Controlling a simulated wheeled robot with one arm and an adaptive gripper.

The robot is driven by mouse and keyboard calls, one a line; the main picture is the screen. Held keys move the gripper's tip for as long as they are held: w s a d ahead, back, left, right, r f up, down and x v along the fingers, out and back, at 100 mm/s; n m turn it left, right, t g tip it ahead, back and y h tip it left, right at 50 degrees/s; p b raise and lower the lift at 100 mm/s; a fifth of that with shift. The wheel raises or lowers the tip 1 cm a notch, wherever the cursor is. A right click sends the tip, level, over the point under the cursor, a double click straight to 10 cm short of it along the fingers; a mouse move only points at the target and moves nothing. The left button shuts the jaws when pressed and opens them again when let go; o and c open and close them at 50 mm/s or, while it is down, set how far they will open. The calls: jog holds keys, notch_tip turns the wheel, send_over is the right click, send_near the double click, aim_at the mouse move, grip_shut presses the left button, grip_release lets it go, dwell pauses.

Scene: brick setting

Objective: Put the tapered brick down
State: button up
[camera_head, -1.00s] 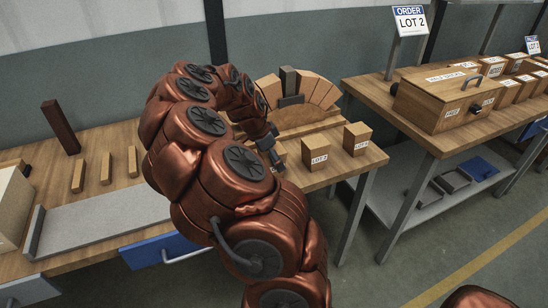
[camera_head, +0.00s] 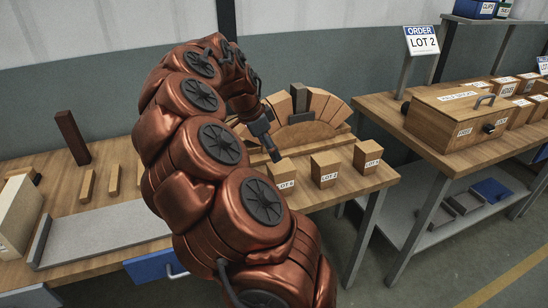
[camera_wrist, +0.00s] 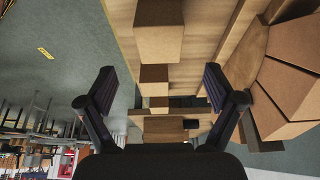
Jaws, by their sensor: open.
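Several tan tapered bricks (camera_head: 333,107) stand in a fan over a curved wooden form (camera_head: 305,133) at the back of the table. A dark grey block (camera_head: 299,97) stands among them near the top of the fan. Tapered bricks also show at the right of the wrist view (camera_wrist: 292,85). I cannot tell which one the task means. My gripper (camera_head: 272,152) is in front of the fan's left side, above the table. In the wrist view, its two fingers (camera_wrist: 158,92) are wide apart with nothing held between them.
Three labelled boxes (camera_head: 324,170) stand in a row at the table's right front, close to my gripper. A grey tray (camera_head: 100,234), small sticks (camera_head: 114,180) and a dark upright block (camera_head: 72,137) are left. A second table with a wooden case (camera_head: 460,118) is right.

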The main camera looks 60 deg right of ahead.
jog(key=s+a+r+n+t+y, duration=0.1)
jog(key=s+a+n, duration=0.1)
jog(key=a+n, duration=0.65)
jog(key=s+a+r+n+t+y, duration=0.1)
jog(key=s+a+n, duration=0.15)
jog(key=a, duration=1.15)
jog(key=s+a+f+n, duration=0.3)
jog(key=s+a+n, duration=0.3)
jog(key=a+n, duration=0.1)
jog(key=s+a+f+n+g+y, duration=0.1)
jog(key=s+a+f+n, duration=0.3)
jog(key=a, duration=0.5)
jog(key=shift+s+n+y, duration=0.3)
jog(key=shift+s+n, duration=0.85)
jog(key=shift+n, duration=0.25)
